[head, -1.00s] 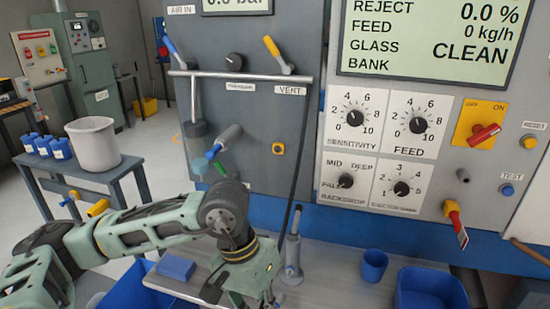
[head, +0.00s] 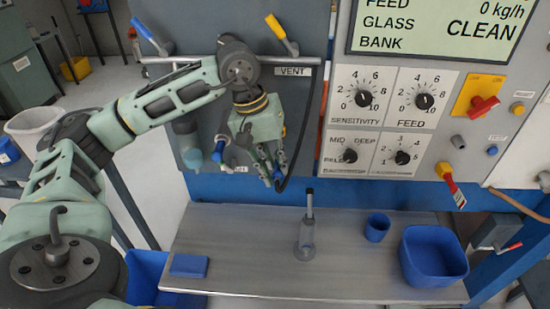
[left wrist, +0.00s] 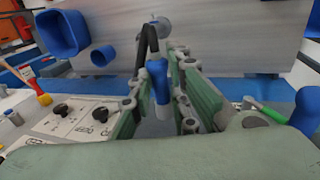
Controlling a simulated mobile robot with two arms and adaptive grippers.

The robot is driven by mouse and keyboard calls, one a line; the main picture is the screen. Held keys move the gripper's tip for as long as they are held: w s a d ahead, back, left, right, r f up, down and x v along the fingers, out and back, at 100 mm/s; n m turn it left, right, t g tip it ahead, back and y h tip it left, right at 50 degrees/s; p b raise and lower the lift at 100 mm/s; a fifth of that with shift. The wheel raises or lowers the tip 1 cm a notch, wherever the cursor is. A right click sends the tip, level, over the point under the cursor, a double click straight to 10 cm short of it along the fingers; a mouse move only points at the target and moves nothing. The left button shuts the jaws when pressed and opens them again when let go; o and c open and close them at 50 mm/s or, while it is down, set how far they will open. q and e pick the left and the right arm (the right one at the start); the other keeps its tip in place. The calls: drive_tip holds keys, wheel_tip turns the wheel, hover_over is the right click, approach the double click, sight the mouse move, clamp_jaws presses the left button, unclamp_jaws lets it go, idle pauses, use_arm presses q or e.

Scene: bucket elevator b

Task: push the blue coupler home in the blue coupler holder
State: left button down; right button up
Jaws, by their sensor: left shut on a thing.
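My left gripper (head: 272,172) is in front of the grey panel, below the vent bar, with its fingers pointing down. It is shut on the blue coupler (left wrist: 161,86), which shows between the fingers in the left wrist view with a black hose (left wrist: 151,38) at its end. In the head view the fingers partly cover the coupler. A grey round fitting (left wrist: 255,121) is beside the fingers in the wrist view. I cannot tell for sure that it is the blue coupler holder, and the coupler looks apart from it. My right gripper is not in view.
The metal bench (head: 250,238) below is mostly clear. A grey upright stand (head: 306,236), a blue cup (head: 377,227), a blue bin (head: 433,256) and a blue block (head: 189,265) are on it. The knob panel (head: 384,120) is to the right.

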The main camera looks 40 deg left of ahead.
use_arm(q)
drive_tip(key=shift+a, duration=0.1)
drive_tip(key=shift+w+a, duration=0.15)
drive_tip(key=shift+a, duration=0.1)
drive_tip(key=shift+w+a, duration=0.15)
drive_tip(key=shift+w, duration=0.2)
drive_tip(key=w+a, duration=0.1)
drive_tip(key=w, duration=0.1)
drive_tip(key=shift+w+a, duration=0.4)
drive_tip(key=shift+w+a+f, duration=0.1)
drive_tip(key=shift+w+a, duration=0.25)
drive_tip(key=shift+w, duration=0.2)
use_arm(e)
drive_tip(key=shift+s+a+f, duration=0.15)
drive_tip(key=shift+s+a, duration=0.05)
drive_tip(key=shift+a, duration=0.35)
use_arm(q)
drive_tip(key=shift+b, duration=0.3)
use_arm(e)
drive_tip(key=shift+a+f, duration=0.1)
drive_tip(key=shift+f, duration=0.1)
